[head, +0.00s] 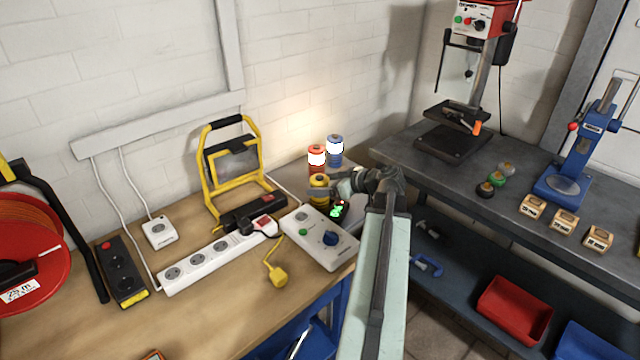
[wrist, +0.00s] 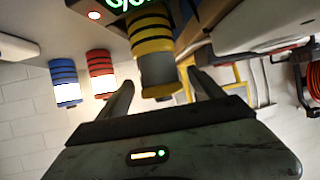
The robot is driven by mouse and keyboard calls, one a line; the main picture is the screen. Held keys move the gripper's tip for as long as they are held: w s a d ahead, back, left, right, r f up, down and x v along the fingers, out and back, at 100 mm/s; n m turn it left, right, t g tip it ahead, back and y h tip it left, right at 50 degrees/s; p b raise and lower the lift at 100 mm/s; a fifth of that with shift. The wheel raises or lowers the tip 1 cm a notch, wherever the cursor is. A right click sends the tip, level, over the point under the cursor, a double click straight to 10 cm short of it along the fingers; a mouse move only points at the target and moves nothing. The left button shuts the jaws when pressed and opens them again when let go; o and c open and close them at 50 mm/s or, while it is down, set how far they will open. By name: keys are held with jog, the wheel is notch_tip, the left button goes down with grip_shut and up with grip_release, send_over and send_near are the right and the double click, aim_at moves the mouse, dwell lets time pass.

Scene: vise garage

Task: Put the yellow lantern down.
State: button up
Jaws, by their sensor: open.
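The yellow lantern (head: 319,184) stands upright at the back right of the wooden bench, by a small device with a green display (head: 338,210). Its lens looks grey and unlit. My gripper (head: 337,187) is open beside it, coming from the right. In the wrist view, which is turned over, the lantern (wrist: 153,50) shows ahead, between the directions of the two open fingers (wrist: 163,90). I cannot tell whether either finger touches it. The lantern's base is partly hidden by the display in the wrist view.
A lit red lantern (head: 317,157) and a lit blue lantern (head: 335,150) stand just behind. A grey control box (head: 320,238), a white power strip (head: 210,262) and a yellow work lamp (head: 232,165) crowd the bench. A dark workbench (head: 450,175) is to the right.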

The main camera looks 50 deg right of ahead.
jog(key=p+v, duration=0.4)
jog(key=v, duration=0.6)
jog(key=shift+s, duration=0.35)
jog(key=shift+r, duration=0.15)
